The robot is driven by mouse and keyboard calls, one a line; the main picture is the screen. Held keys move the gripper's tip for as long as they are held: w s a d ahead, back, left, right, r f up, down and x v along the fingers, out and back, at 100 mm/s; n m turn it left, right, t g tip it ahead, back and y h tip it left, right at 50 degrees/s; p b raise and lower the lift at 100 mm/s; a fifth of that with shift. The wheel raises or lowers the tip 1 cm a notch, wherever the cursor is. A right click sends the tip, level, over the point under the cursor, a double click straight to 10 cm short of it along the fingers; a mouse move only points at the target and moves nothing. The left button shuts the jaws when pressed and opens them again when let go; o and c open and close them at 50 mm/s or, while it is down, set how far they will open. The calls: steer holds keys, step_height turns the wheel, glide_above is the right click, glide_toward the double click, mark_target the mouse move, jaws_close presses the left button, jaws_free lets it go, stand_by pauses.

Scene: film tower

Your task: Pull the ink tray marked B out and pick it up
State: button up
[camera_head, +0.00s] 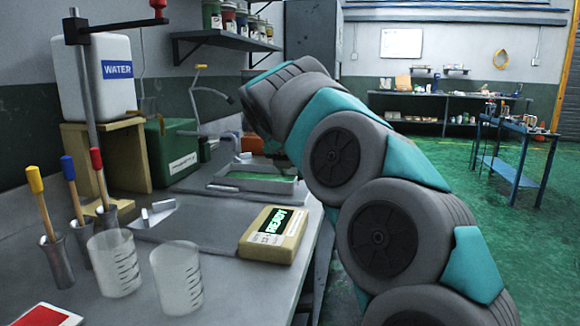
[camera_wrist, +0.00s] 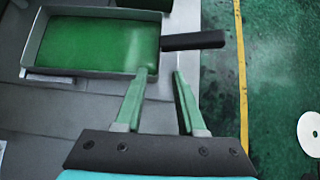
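A grey ink tray (camera_wrist: 27,58) with green ink in it lies on the bench in the wrist view, its black handle (camera_wrist: 195,40) sticking out to the right past the bench edge. The tray also shows in the head view (camera_head: 232,185), partly behind my arm. I cannot see a letter B on it. My gripper (camera_wrist: 160,74) has its two green fingers apart with nothing between them. The fingertips are near the tray's right corner, just short of the handle in the picture; the left one overlaps the tray's edge. I cannot tell whether it touches.
Two clear beakers (camera_head: 178,278), a box reading READY (camera_head: 273,234), and metal cups with coloured-handled tools (camera_head: 57,262) stand on the near bench. A white WATER container (camera_head: 92,80) is on a wooden stand. Green floor (camera_wrist: 285,60) with a yellow line lies right of the bench.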

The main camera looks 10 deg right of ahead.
steer(key=shift+x, duration=3.05)
jaws_close()
